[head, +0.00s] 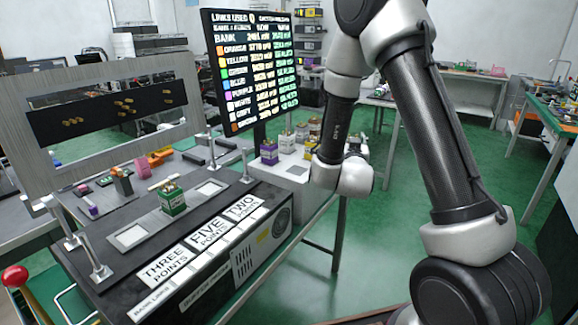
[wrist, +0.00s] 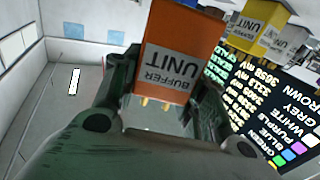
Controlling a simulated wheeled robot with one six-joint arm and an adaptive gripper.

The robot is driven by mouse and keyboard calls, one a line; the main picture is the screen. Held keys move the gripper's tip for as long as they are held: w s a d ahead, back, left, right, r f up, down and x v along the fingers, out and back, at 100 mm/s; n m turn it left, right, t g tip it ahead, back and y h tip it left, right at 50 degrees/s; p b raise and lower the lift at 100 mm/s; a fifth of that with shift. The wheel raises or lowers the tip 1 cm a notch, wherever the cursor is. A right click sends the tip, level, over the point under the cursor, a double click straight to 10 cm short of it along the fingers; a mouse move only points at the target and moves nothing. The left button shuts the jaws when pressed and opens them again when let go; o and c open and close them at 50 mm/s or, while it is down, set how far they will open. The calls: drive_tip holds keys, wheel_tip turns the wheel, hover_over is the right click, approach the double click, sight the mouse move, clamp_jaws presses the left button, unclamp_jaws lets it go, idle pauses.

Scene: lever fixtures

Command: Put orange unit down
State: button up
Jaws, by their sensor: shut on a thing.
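The orange unit (wrist: 180,50), a block labelled "BUFFER UNIT" with brass pins on one end, is between the fingers of my gripper (wrist: 165,100) in the wrist view. My gripper is shut on it. In the head view my arm's wrist hides the gripper and most or all of what it holds, beside the white shelf (head: 290,172) right of the console (head: 205,262). The console has labels for three, five and two points. A green unit (head: 172,199) stands on it, between two bare square pads (head: 131,235) and (head: 209,188).
A purple unit (head: 269,153) and several other units stand on the shelf. A yellow unit (wrist: 257,32) and a white unit (wrist: 284,44) show in the wrist view. A score screen (head: 255,72) rises behind the console. A red-knobbed lever (head: 15,277) is at left.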

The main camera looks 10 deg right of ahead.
drive_tip(key=w+a+r+n+y, duration=0.65)
drive_tip(key=w+n+y, duration=0.2)
drive_tip(key=y, duration=0.45)
drive_tip(key=s+a+f+n+g+y, duration=0.1)
drive_tip(key=a+n+y, duration=0.4)
drive_tip(key=a, duration=0.5)
drive_tip(key=s+g+y, duration=0.1)
drive_tip(key=g, duration=0.1)
drive_tip(key=shift+s+f+g+y, duration=0.15)
drive_tip(key=shift+f+g+y, duration=0.15)
drive_tip(key=shift+g, duration=0.1)
wheel_tip(320, 180, down, 10)
drive_tip(key=shift+r, duration=0.25)
drive_tip(key=shift+f, duration=0.15)
drive_tip(key=o, duration=1.1)
drive_tip(key=shift+d+f, duration=0.1)
drive_tip(key=shift+d, duration=0.05)
